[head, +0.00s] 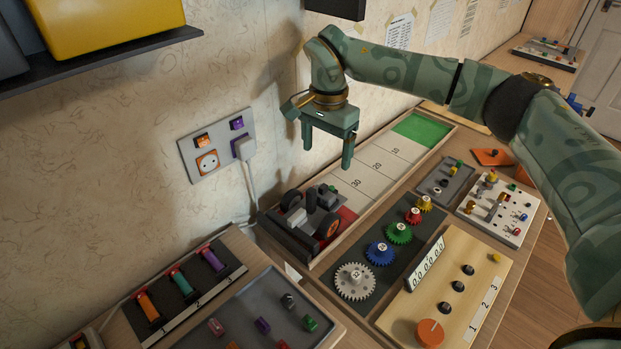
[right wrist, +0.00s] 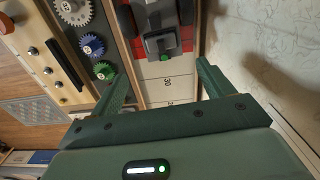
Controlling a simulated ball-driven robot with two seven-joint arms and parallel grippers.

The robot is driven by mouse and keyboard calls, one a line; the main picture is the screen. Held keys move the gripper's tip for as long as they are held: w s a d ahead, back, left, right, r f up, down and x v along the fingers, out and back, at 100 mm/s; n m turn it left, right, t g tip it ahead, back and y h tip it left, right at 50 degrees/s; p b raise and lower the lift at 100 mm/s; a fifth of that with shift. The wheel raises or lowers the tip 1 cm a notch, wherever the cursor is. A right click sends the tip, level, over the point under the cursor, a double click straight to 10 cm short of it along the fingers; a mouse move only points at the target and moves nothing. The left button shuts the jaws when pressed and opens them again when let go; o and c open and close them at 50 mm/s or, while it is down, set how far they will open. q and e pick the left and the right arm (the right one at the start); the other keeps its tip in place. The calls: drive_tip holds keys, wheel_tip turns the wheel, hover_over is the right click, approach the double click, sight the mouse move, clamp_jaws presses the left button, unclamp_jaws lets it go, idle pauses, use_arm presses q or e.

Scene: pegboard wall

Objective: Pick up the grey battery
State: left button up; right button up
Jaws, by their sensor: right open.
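My right gripper (head: 327,157) is open and empty, with its fingers pointing down above the numbered track (head: 372,180) and the toy car. Its two fingers also show in the right wrist view (right wrist: 163,75), apart with nothing between them. The toy car (head: 313,214) stands at the near end of the track, with a dark grey block and a small green part on top; it also shows in the right wrist view (right wrist: 155,15). A small dark grey piece (head: 289,301) lies in the grey tray (head: 248,301). I cannot tell which grey part is the battery. My left gripper is out of view.
A gear board (head: 384,284) and a wooden panel (head: 467,269) with knobs lie right of the track. A wall outlet plate (head: 217,146) with a plug and cord is left of the gripper. A shelf (head: 110,60) with a yellow box juts out at upper left.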

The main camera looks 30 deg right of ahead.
sight(324, 186)
wheel_tip(324, 186, down, 6)
drive_tip(key=shift+w+f+b, duration=0.1)
drive_tip(key=shift+b, duration=1.15)
drive_tip(key=shift+f, duration=0.55)
wheel_tip(324, 186, down, 5)
drive_tip(key=b, duration=0.3)
drive_tip(key=shift+a+r, duration=0.1)
drive_tip(key=shift+a, duration=0.05)
drive_tip(key=shift+r, duration=0.15)
drive_tip(key=shift+c, duration=0.9)
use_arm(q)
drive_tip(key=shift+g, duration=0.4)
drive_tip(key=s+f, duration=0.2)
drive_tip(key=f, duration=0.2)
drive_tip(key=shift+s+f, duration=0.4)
use_arm(e)
drive_tip(key=c, duration=0.9)
